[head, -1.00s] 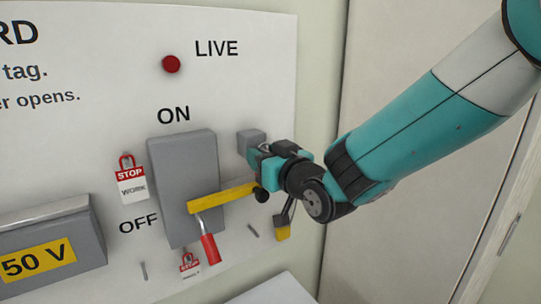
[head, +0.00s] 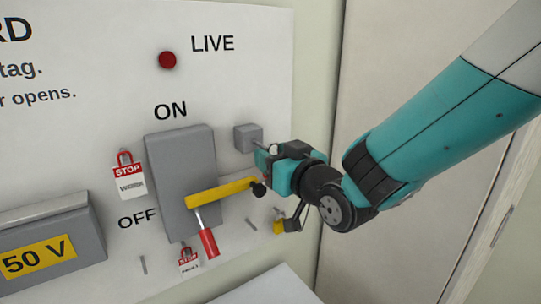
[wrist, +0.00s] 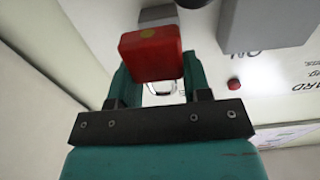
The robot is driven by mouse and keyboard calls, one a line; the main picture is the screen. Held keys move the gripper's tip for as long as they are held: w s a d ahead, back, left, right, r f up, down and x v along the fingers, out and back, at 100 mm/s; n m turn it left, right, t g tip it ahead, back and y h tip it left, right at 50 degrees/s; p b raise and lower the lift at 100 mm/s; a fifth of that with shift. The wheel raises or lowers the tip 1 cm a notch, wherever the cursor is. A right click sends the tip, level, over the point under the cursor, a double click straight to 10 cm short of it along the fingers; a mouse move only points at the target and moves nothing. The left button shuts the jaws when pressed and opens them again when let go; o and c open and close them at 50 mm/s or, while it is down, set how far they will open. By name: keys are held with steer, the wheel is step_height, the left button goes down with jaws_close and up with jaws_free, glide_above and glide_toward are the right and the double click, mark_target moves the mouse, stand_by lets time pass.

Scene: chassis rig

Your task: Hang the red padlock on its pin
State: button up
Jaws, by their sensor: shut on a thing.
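My gripper (head: 264,162) is beside the switch box at the right part of the panel, just below a small grey block (head: 248,138). In the wrist view my gripper (wrist: 153,80) is shut on the red padlock (wrist: 151,52), a red block with a yellow spot. A pale metal loop, seemingly its shackle, shows between the fingers. In the head view the padlock is mostly hidden by the gripper. A bare pin (head: 251,223) sticks out below the yellow bar, and another (head: 143,265) stands at lower left. I cannot tell which is the padlock's pin.
A yellow object (head: 279,227) hangs below my gripper. STOP tags (head: 129,175) hang nearby. A grey box (head: 50,235) is at lower left.

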steer(key=shift+b+v, duration=0.8)
steer(key=shift+v, duration=1.35)
steer(key=shift+f, duration=0.1)
steer(key=b, duration=1.5)
glide_toward(247, 224)
steer(key=p+x, duration=0.1)
steer(key=p, duration=0.3)
steer(key=p+x, duration=0.2)
steer(key=p, duration=0.2)
steer(key=p+x, duration=0.1)
steer(key=p, duration=0.2)
steer(key=shift+w+a+r+p, duration=0.2)
steer(key=shift+w+r+p, duration=0.1)
steer(key=shift+r+p, duration=0.1)
steer(key=shift+w+a+f+p, duration=0.15)
steer(key=shift+w+a+p, duration=0.2)
steer(key=shift+p, duration=0.7)
steer(key=shift+w+a+f+p, duration=0.1)
steer(key=shift+w+f+p, duration=0.15)
steer(key=shift+p, duration=0.35)
